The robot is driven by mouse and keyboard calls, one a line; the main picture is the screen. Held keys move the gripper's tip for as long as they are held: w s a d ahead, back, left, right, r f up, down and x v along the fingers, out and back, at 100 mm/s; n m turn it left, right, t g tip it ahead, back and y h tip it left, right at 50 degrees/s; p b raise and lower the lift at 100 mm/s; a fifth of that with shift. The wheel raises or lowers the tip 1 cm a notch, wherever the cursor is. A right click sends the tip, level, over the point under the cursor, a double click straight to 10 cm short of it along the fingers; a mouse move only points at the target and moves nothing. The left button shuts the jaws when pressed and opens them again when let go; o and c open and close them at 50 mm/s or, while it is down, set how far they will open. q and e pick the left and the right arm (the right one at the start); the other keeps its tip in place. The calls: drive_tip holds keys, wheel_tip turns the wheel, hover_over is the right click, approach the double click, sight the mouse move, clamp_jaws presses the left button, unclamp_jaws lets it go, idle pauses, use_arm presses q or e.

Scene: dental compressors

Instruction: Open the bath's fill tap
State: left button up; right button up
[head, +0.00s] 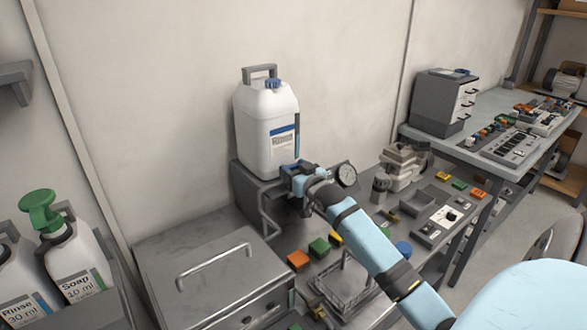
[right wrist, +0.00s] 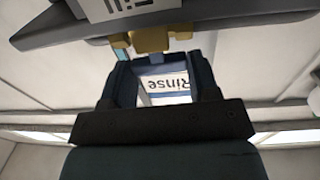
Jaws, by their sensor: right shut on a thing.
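My right gripper (head: 298,178) reaches in at the front edge of the grey stand under the white jug (head: 268,130). In the right wrist view my right gripper (right wrist: 155,52) has its fingertips at a brass-coloured fitting (right wrist: 150,38), which looks like the tap, and is shut on it. In the head view the gripper hides this fitting. How far the tap is turned cannot be told. The lidded grey metal box (head: 200,255) with a bar handle, probably the bath, is at the lower left, its lid down. My left gripper is not in view.
A round gauge (head: 346,174) is close to the right of my gripper. Orange, green and yellow blocks (head: 319,246) lie on the bench below it, beside a wire basket (head: 350,285). A soap bottle (head: 75,262) with a green pump is at far left.

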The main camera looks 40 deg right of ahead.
drive_tip(key=shift+r+n+y, duration=0.1)
drive_tip(key=shift+n+y, duration=0.3)
drive_tip(key=shift+y, duration=0.2)
drive_tip(key=o, duration=0.9)
drive_tip(key=shift+s, duration=0.1)
drive_tip(key=shift+s, duration=0.3)
drive_tip(key=s, duration=0.4)
drive_tip(key=s+a, duration=0.1)
drive_tip(key=s, duration=0.8)
drive_tip(key=shift+a+b, duration=0.15)
drive_tip(key=shift+b, duration=0.2)
